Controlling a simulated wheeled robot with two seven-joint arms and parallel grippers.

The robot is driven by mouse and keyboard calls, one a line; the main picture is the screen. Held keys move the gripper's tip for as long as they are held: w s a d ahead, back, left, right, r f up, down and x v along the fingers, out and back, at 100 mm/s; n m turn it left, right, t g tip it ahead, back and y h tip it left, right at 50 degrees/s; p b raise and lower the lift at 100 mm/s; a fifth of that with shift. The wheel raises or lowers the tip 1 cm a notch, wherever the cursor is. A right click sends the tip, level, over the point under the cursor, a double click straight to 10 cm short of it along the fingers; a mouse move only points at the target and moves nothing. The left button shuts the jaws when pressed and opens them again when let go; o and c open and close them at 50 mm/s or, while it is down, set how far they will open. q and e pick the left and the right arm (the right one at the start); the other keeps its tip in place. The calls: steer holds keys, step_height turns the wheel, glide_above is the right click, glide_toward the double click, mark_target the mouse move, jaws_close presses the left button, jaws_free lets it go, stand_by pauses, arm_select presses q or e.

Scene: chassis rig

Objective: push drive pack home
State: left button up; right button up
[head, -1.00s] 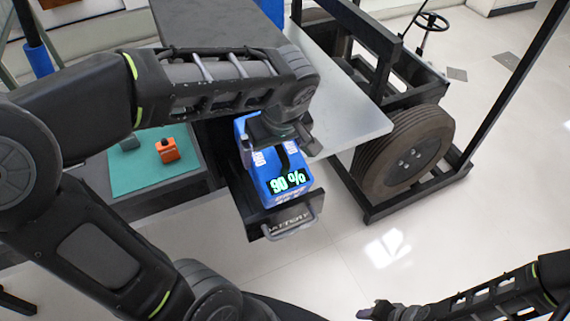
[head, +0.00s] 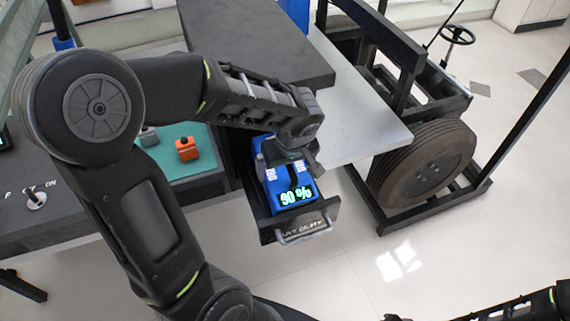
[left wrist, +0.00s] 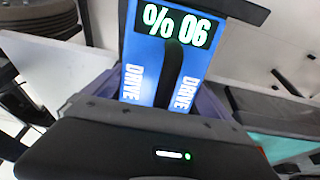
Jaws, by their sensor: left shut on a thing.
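The drive pack (head: 308,205) is a blue box with a lit "90 %" display and a dark handle. The pack's bottom is hidden. My right gripper is at most a sliver at the bottom edge; its jaws cannot be made out.
A dark cabinet top (head: 260,45) and a pale shelf (head: 375,135) lie behind the drawer. A wheeled black frame with a tire (head: 430,165) stands to the right. A green mat (head: 190,168) holds an orange block (head: 187,149). The floor before the drawer is clear.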

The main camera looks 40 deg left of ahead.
mark_target(282, 170)
arm_select(q)
steer(key=shift+w, duration=0.1)
steer(key=shift+a+f, duration=0.1)
steer(key=shift+f, duration=0.25)
steer(key=shift+w+a, duration=0.1)
steer(key=shift+a, duration=0.05)
steer(key=shift+w+a+r+g+h+p, duration=0.15)
steer(key=shift+a+g+h+p, duration=0.35)
steer(key=shift+p, duration=0.6)
steer(key=shift+w+a+g+h+p, duration=0.15)
steer(key=shift+w+g+h+p, duration=0.2)
steer(key=shift+h+p, duration=0.3)
steer(key=shift+f+h, duration=0.25)
steer(key=shift+f, duration=1.35)
steer(key=shift+b, duration=0.3)
